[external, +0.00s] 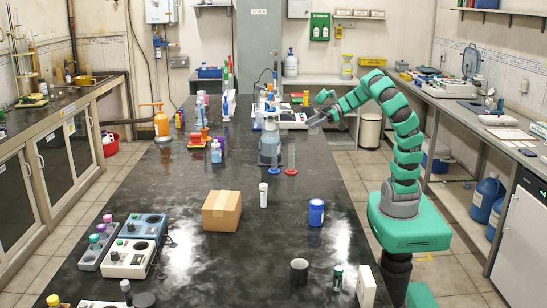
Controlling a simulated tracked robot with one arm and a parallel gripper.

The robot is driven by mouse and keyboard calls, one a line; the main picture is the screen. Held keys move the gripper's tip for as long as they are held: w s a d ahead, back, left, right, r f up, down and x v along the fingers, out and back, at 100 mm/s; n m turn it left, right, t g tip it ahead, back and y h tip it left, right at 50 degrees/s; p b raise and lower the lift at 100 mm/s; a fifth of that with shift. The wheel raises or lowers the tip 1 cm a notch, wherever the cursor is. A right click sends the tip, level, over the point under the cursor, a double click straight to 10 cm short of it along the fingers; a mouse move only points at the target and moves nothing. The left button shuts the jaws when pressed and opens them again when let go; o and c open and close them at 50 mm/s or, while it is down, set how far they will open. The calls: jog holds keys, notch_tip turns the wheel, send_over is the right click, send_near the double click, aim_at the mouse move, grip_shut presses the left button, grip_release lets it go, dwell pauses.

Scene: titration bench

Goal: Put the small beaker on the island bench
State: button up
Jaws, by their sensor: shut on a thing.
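My gripper (320,116) is above the right edge of the dark island bench (185,215), toward its far half. It is shut on a small, pale, see-through thing that looks like the small beaker (313,124). The beaker is tiny here and partly covered by the fingers, so its tilt is hard to tell. It is held above the bench top, apart from it. A larger clear glass vessel (269,146) stands on the bench, left of my gripper, and a clear cylinder with a red base (291,160) stands below the gripper in the picture.
A cardboard box (221,210), a white bottle (263,195) and a blue jar (316,212) stand nearer on the bench. An orange pump bottle (161,124) and small bottles (216,151) stand farther left. The bench between the box and glassware has bare room.

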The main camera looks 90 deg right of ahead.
jog(key=shift+s+d+f+m+h+b, duration=0.4)
jog(key=shift+s+d+m+h, duration=0.65)
jog(key=shift+s, duration=2.65)
jog(key=shift+s+d+f+m+h+b, duration=0.2)
jog(key=shift+s+d+m+h+b, duration=0.6)
jog(key=shift+s, duration=2.9)
notch_tip(320, 180, down, 9)
jog(key=shift+t+h, duration=0.35)
jog(key=shift+t, duration=0.05)
jog(key=w+d, duration=0.3)
jog(key=d, duration=0.1)
jog(key=w+d+f, duration=0.1)
jog(key=w+d, duration=0.3)
jog(key=w+d+b, duration=0.1)
jog(key=w+d, duration=0.2)
jog(key=d, duration=0.1)
jog(key=shift+w+d+f, duration=0.1)
jog(key=shift+w+f, duration=0.05)
jog(key=shift+f, duration=0.25)
notch_tip(320, 180, down, 4)
jog(key=shift+r+b, duration=0.2)
jog(key=shift+b, duration=0.8)
jog(key=shift+r, duration=0.1)
jog(key=o, duration=1)
